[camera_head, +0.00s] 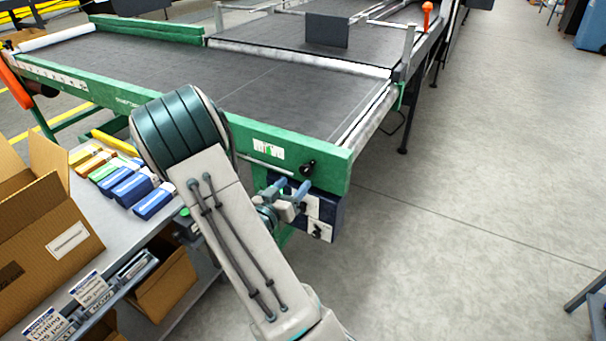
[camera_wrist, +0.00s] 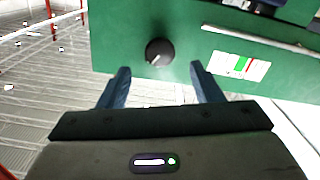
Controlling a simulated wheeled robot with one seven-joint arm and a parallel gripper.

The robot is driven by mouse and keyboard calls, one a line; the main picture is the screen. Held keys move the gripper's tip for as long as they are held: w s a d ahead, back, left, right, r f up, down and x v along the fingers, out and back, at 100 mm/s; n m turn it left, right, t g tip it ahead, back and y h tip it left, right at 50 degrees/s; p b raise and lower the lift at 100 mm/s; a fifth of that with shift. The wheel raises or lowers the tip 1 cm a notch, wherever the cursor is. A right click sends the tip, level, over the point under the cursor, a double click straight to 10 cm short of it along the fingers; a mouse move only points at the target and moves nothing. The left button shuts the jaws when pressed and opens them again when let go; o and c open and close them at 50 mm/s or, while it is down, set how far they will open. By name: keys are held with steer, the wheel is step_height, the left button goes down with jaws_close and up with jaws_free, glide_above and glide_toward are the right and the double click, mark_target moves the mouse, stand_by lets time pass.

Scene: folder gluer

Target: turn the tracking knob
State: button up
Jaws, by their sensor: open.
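The tracking knob is a round black knob (camera_head: 307,168) on the green side plate at the near right corner of the conveyor. In the wrist view the knob (camera_wrist: 159,52) shows a light pointer mark at its lower side. My gripper (camera_head: 290,190) is close below and left of the knob in the head view. In the wrist view my gripper (camera_wrist: 160,78) is open, with its two blue fingers apart and nothing between them. The knob appears ahead of the gap between the fingertips, and no contact shows.
A label with green and red marks (camera_head: 268,149) is left of the knob on the green frame (camera_head: 335,170). A dark blue control box (camera_head: 325,215) hangs below it. A table (camera_head: 120,235) with a cardboard box (camera_head: 45,225) and small cartons stands left.

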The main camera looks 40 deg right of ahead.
mark_target(305, 172)
steer(key=x, duration=0.6)
steer(key=c, duration=1)
